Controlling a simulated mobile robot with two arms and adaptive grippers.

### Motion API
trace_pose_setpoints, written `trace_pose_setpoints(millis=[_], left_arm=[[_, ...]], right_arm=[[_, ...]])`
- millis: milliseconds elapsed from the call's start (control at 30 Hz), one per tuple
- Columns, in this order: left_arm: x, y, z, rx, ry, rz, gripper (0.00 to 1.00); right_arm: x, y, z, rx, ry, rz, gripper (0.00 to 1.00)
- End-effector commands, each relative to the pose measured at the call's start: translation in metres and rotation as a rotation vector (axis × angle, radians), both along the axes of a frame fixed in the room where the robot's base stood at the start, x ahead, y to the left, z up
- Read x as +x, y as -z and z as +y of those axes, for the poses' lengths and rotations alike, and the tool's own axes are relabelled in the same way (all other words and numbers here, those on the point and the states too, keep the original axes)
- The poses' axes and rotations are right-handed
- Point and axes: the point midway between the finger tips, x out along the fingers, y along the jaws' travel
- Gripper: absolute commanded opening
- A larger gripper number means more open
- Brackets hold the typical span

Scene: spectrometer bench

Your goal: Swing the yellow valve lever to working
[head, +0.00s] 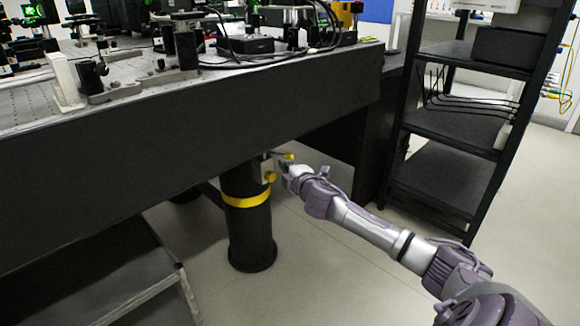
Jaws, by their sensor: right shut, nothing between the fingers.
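The valve with yellow parts sits near the top of a black table leg (250,235), under the bench edge. A yellow lever tip (289,156) points to the right, and a second yellow knob (270,178) shows just below it. A small grey valve block (266,166) is between them and the leg. My right gripper (287,173) is shut and empty, just right of the valve and close to the lever; whether it touches cannot be told. Its fingertips are small and partly hidden. My left gripper is not in view.
The black optical bench (200,120) overhangs the valve, with optics and cables on top. A yellow band (246,199) circles the leg. A black shelf rack (450,135) stands at the right. A metal-edged step or box is at lower left. Open floor (330,270) lies right of the leg.

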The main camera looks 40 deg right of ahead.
Motion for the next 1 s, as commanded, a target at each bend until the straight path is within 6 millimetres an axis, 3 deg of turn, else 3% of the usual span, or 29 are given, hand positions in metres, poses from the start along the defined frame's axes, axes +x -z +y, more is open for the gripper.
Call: trace_pose_setpoints(millis=[33,233,633,1000], left_arm=[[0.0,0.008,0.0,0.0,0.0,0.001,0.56],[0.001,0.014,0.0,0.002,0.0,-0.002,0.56],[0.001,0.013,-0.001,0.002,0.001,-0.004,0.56],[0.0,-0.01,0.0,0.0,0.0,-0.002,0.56]], right_arm=[[0.004,0.005,-0.012,-0.005,0.006,0.001,0.0],[0.013,0.006,-0.028,-0.001,0.004,0.001,0.0],[0.015,0.006,-0.032,-0.001,0.003,0.001,0.0],[0.021,0.005,-0.054,-0.001,0.004,0.002,0.0]])
